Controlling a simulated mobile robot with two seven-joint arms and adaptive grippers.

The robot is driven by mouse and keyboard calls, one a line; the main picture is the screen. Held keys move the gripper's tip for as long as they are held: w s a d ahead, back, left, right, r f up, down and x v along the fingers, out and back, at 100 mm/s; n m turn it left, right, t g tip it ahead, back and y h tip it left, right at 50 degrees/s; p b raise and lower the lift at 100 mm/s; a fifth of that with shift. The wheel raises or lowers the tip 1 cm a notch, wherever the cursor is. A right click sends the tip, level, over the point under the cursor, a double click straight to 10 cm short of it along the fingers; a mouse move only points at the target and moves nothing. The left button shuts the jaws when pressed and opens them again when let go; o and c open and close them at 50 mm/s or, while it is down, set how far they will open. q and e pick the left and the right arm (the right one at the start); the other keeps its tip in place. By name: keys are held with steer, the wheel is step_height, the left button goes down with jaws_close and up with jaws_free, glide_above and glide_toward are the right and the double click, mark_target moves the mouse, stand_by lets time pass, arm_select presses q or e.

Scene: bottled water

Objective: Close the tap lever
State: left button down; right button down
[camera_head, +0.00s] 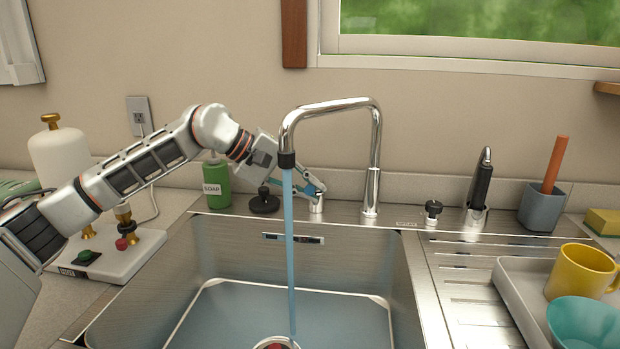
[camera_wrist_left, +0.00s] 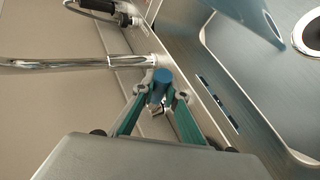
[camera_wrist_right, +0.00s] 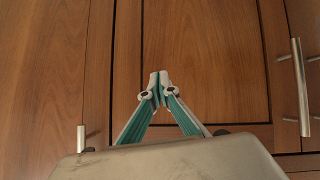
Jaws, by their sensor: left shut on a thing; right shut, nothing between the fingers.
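The chrome tap (camera_head: 374,150) stands behind the sink, and a blue stream of water (camera_head: 289,240) runs from its spout into the basin. The tap lever has a blue tip (camera_head: 312,190) and sits on a small chrome base left of the spout pipe. My left gripper (camera_head: 316,191) is at the lever. In the left wrist view, the left gripper (camera_wrist_left: 162,98) is shut on the blue lever tip (camera_wrist_left: 162,78). My right gripper (camera_wrist_right: 159,84) is shut and empty in front of wooden cabinet doors. The right gripper is not in the head view.
A green soap bottle (camera_head: 217,186) and a black stopper (camera_head: 264,201) stand left of the lever. The sink basin (camera_head: 210,310) is below. A tray (camera_head: 515,290) with a yellow mug (camera_head: 580,271) and a teal bowl (camera_head: 585,325) lies right. A cabinet handle (camera_wrist_right: 300,90) is near the right gripper.

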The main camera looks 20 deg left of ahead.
arm_select(q)
steer(key=shift+s+f+m+t+b, duration=0.2)
steer(key=shift+f+m+t+b, duration=0.2)
steer(key=shift+f+m+t, duration=0.85)
steer(key=shift+f+n+t, duration=0.25)
steer(key=shift+f+n, duration=0.1)
steer(key=shift+f, duration=0.05)
steer(key=c, duration=2)
jaws_free()
steer(key=v, duration=1.2)
steer(key=shift+r, duration=0.1)
